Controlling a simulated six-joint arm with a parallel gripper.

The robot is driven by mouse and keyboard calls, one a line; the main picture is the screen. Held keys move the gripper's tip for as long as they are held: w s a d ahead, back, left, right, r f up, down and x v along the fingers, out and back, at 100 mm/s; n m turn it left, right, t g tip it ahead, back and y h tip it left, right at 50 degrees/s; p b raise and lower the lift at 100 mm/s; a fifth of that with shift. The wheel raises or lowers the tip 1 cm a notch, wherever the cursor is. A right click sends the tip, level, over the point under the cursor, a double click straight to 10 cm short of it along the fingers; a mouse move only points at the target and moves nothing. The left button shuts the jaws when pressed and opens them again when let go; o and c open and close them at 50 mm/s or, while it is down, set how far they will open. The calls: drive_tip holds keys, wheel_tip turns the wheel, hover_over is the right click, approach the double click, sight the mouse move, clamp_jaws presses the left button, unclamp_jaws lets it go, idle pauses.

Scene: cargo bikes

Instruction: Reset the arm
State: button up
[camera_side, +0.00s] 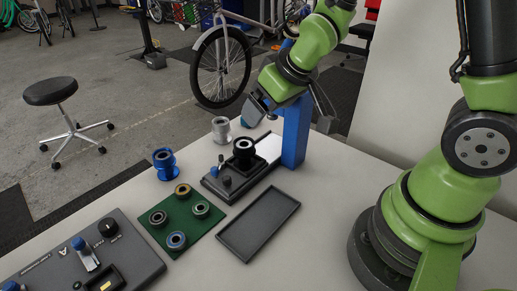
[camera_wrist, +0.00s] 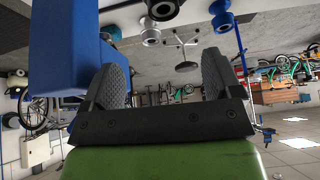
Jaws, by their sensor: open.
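My gripper (camera_side: 256,108) is raised above the far edge of the table, beside the upright blue post (camera_side: 296,132). It points down and to the left, clear of the parts on the table. In the wrist view, my gripper (camera_wrist: 160,82) shows two dark fingers spread wide apart with nothing between them. The blue post (camera_wrist: 68,45) fills the upper left of that view, close to the fingers.
A fixture (camera_side: 226,186) holds a black ringed part (camera_side: 243,149). Silver (camera_side: 221,130) and blue (camera_side: 164,165) spools stand nearby. A green mat (camera_side: 183,236) carries several rings. The dark tray (camera_side: 259,225) is empty. A control panel (camera_side: 60,268) lies front left.

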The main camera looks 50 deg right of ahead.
drive_tip(key=s+a+r+m+t+y, duration=0.1)
drive_tip(key=s+a+r+m, duration=0.1)
drive_tip(key=s+r, duration=1.1)
drive_tip(key=s+m, duration=0.1)
drive_tip(key=s, duration=0.1)
drive_tip(key=shift+s+a+r+m+y, duration=0.25)
drive_tip(key=shift+s+r+m+y, duration=0.05)
drive_tip(key=shift+r+y, duration=0.1)
